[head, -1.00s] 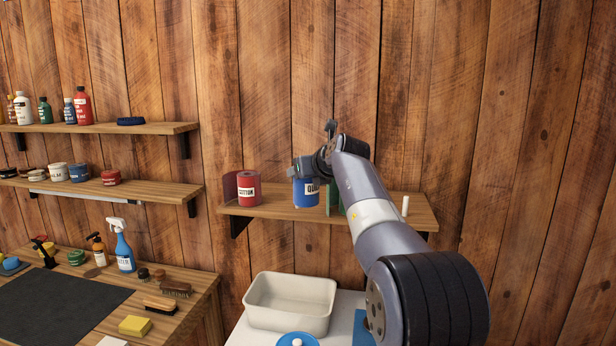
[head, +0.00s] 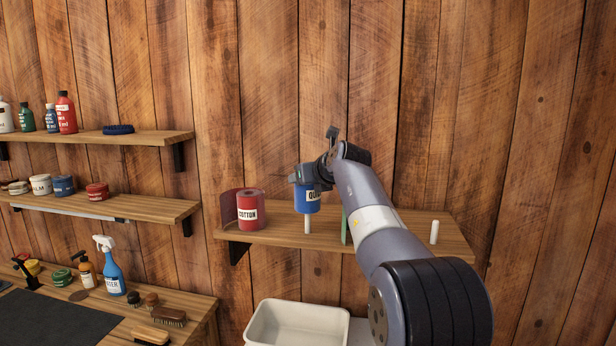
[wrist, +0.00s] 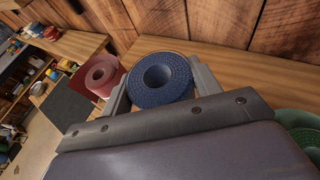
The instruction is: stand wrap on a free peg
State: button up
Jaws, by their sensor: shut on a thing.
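My gripper (head: 308,184) is shut on a blue wrap roll (head: 307,204) with a white label, which is held upright above the shelf. A white peg (head: 308,225) shows directly below the roll, with its top close to the roll's underside. In the wrist view the blue roll (wrist: 160,82) sits between the two fingers, its round top and central hole showing. Another white peg (head: 434,232) stands bare at the shelf's right end. A red wrap roll (head: 250,210) labelled COTTON stands on the left of the shelf.
The wooden shelf (head: 275,236) is against the plank wall. A green roll (wrist: 303,128) is at the wrist view's right edge; my arm mostly hides it in the head view. A white tub (head: 292,328) stands below. Two shelves of bottles and tins are at left.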

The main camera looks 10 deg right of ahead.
aim_at(313, 201)
jog(key=shift+s+f+b, duration=0.1)
jog(key=shift+f+b, duration=1.1)
jog(key=shift+f, duration=1.45)
jog(key=shift+p, duration=1.05)
jog(key=shift+f+b, duration=0.35)
jog(key=shift+f, duration=0.3)
jog(key=o, duration=0.8)
jog(key=shift+c, duration=0.2)
jog(key=v, duration=1.1)
jog(key=shift+p, duration=0.3)
jog(key=x, duration=0.9)
